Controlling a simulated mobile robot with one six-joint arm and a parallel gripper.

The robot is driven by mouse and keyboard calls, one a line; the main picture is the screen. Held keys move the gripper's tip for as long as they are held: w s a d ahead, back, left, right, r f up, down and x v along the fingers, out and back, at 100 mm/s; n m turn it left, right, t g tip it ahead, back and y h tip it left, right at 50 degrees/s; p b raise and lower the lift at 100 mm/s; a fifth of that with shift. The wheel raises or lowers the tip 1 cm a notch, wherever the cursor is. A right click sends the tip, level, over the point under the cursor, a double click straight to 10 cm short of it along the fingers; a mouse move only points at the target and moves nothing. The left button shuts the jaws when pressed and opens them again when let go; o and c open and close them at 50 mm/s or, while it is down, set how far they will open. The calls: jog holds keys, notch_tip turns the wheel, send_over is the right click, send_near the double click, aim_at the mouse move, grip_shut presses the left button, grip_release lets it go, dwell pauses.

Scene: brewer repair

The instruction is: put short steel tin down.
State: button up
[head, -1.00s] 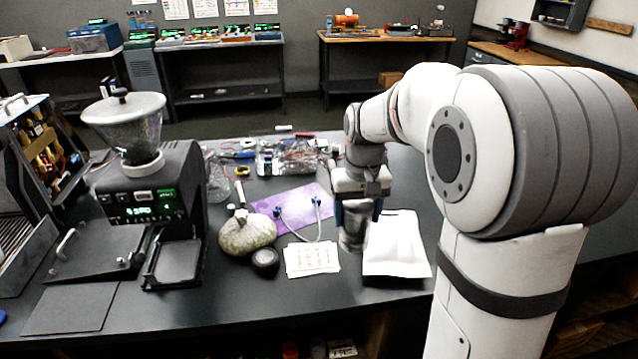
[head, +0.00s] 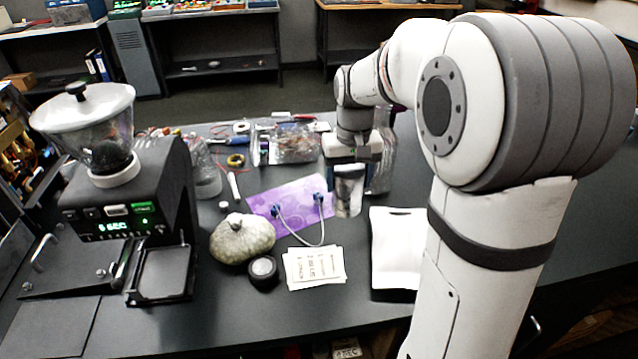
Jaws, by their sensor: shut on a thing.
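The short steel tin (head: 348,190) is a shiny metal cylinder in the head view, right of the purple sheet. My gripper (head: 348,172) is shut on it from above, and the tin looks upright. The tin's upper part is hidden by the gripper. I cannot tell whether its base touches the table (head: 345,240) or hangs just above it.
A white pouch (head: 396,250) lies right of the tin. A purple sheet (head: 290,200) with a blue-ended cable, white cards (head: 314,267), a greenish gourd-like thing (head: 242,240) and a black puck (head: 263,272) lie left. A clear container (head: 382,165) stands close behind. The grinder (head: 130,190) is far left.

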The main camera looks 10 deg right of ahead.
aim_at(348, 212)
jog(key=shift+w+d, duration=0.1)
jog(key=shift+d, duration=0.05)
jog(key=shift+f, duration=0.35)
notch_tip(348, 212, down, 9)
jog(key=shift+d+f+p, duration=0.1)
jog(key=shift+f+p, duration=0.05)
jog(key=shift+p, duration=0.5)
jog(key=shift+f, duration=0.1)
jog(key=o, duration=1.1)
